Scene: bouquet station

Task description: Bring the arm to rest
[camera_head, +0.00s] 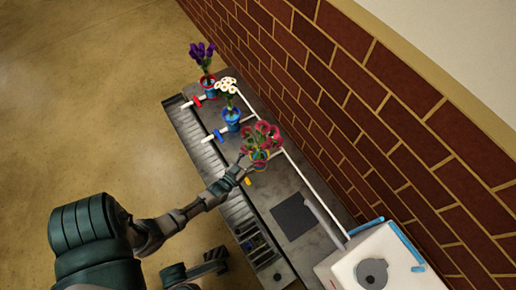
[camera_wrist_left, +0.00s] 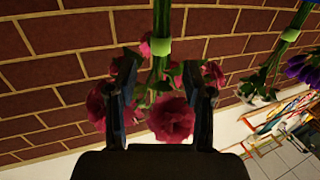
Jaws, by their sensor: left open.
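My left gripper (camera_head: 243,170) is at the near side of the pink bouquet in the yellow pot (camera_head: 260,156). In the left wrist view the gripper (camera_wrist_left: 158,75) is open, with a finger on either side. Pink flowers (camera_wrist_left: 172,118) and green stems with a light green band (camera_wrist_left: 160,47) show between and behind the fingers. I cannot tell whether the fingers touch them. My left arm reaches in from the lower left. My right gripper is not identifiable in view.
White flowers in a blue pot (camera_head: 232,118) and purple flowers in a red pot (camera_head: 208,82) stand farther along the grey counter (camera_head: 270,185). A brick wall (camera_head: 330,90) runs behind. A white box (camera_head: 345,262) stands at lower right. The floor at left is clear.

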